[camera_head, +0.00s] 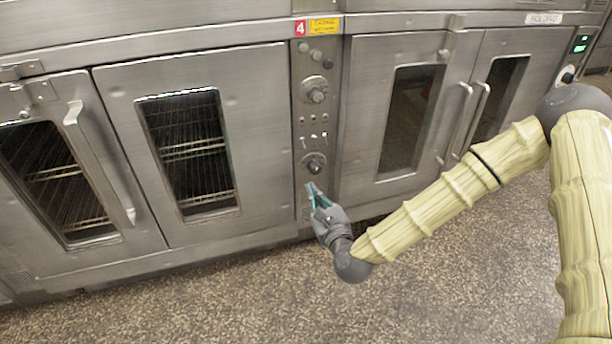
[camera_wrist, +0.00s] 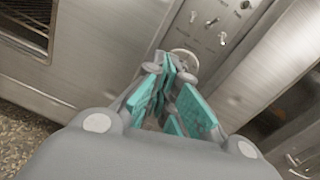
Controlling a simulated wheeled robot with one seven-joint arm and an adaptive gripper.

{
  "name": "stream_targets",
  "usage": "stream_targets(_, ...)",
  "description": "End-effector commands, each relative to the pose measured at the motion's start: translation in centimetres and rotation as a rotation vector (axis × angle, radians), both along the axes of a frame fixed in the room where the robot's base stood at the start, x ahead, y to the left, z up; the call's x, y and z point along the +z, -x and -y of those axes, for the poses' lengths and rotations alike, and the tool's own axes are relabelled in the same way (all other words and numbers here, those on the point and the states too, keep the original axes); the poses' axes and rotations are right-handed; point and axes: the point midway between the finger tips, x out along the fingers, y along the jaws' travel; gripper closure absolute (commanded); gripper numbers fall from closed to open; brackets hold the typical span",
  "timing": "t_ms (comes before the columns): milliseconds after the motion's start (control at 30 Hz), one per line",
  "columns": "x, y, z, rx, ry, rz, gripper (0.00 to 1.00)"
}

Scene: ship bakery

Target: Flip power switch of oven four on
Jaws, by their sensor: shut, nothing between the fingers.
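The control panel of oven four (camera_head: 310,74) is a narrow steel strip between oven doors, under a red "4" label (camera_head: 300,28). Small toggle switches (camera_head: 313,136) sit between an upper round knob (camera_head: 316,95) and a lower round knob (camera_head: 314,163). The toggles also show in the wrist view (camera_wrist: 207,22), at the upper right. Which one is the power switch, and its position, I cannot tell. My gripper (camera_head: 312,188) is shut and empty, its teal fingers pointing up at the panel just below the lower knob. In the wrist view the fingertips (camera_wrist: 172,70) partly cover that knob (camera_wrist: 184,58).
Glass-windowed oven doors flank the panel, with a projecting handle on the left (camera_head: 98,160) and two handles on the right (camera_head: 462,120). A green display (camera_head: 581,43) is at the far right. The speckled floor (camera_head: 230,295) in front is clear.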

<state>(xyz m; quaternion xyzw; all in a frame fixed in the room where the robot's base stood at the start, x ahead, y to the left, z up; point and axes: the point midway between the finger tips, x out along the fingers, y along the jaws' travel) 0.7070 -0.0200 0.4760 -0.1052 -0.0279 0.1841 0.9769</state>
Motion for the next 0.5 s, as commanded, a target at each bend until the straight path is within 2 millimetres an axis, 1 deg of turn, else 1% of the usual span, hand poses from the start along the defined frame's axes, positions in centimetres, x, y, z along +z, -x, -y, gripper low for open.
stream_targets(33,-0.5,-0.6,0.3,-0.014,-0.055,0.014,1.0)
stream_targets(200,0.9,-1.9,0.9,-0.037,-0.2,0.044,1.0)
stream_targets(300,1.4,-2.2,1.1,-0.041,-0.24,0.053,1.0)
stream_targets(500,1.7,-2.3,1.1,-0.043,-0.254,0.055,1.0)
